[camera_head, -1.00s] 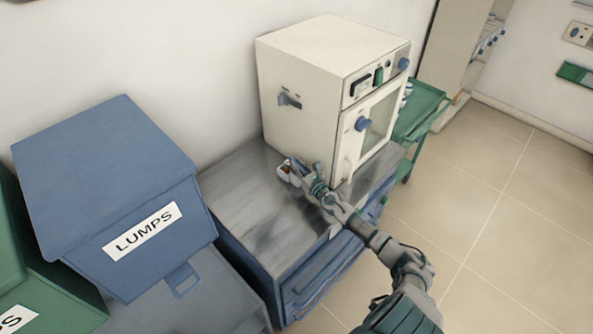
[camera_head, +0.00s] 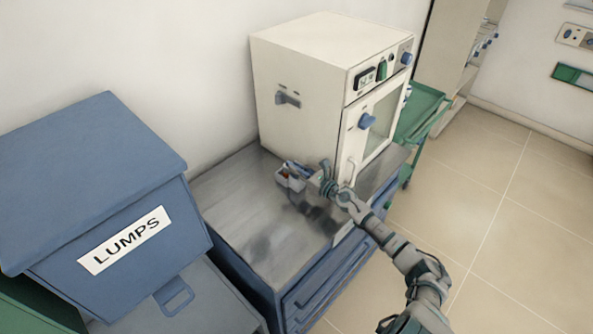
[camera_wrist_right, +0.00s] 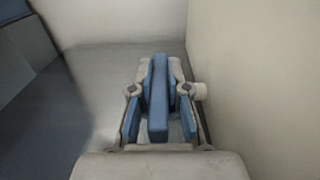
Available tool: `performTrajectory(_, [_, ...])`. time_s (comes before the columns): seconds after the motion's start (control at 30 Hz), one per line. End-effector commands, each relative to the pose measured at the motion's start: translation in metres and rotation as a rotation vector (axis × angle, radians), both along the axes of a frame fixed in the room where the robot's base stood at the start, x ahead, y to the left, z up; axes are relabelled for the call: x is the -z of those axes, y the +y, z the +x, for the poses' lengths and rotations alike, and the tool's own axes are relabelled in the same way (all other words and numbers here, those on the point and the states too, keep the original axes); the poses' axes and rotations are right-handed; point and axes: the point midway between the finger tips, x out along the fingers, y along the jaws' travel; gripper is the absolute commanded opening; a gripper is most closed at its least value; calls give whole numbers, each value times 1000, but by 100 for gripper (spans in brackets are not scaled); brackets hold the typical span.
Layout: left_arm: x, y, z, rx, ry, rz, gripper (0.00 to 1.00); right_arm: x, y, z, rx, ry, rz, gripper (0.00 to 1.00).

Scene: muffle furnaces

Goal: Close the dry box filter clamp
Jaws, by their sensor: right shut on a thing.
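The clamp's far side and exact lever angle are hidden. My left gripper is not in view.
The white oven (camera_head: 300,100) stands close on the right of the gripper in the wrist view. A blue bin (camera_head: 85,170) labelled LUMPS is at the left. The cabinet top (camera_head: 225,200) is bare left of the clamp.

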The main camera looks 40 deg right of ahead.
Motion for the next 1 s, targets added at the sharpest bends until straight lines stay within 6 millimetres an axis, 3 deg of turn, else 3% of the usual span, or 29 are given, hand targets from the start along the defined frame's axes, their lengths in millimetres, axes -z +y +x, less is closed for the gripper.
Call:
performTrajectory(0.33, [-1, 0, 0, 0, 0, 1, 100, -1, -1, 0, 1, -1, 0, 0])
performTrajectory(0.37, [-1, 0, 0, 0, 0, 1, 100, -1, -1, 0, 1, -1, 0, 18])
performTrajectory(0.47, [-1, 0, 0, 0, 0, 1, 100, -1, -1, 0, 1, -1, 0, 41])
performTrajectory(0.8, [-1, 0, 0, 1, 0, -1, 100, 0, 0, -3, 0, 0, -1, 41])
performTrajectory(1.0, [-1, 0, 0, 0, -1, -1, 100, 2, -2, -25, 0, 2, 1, 41])
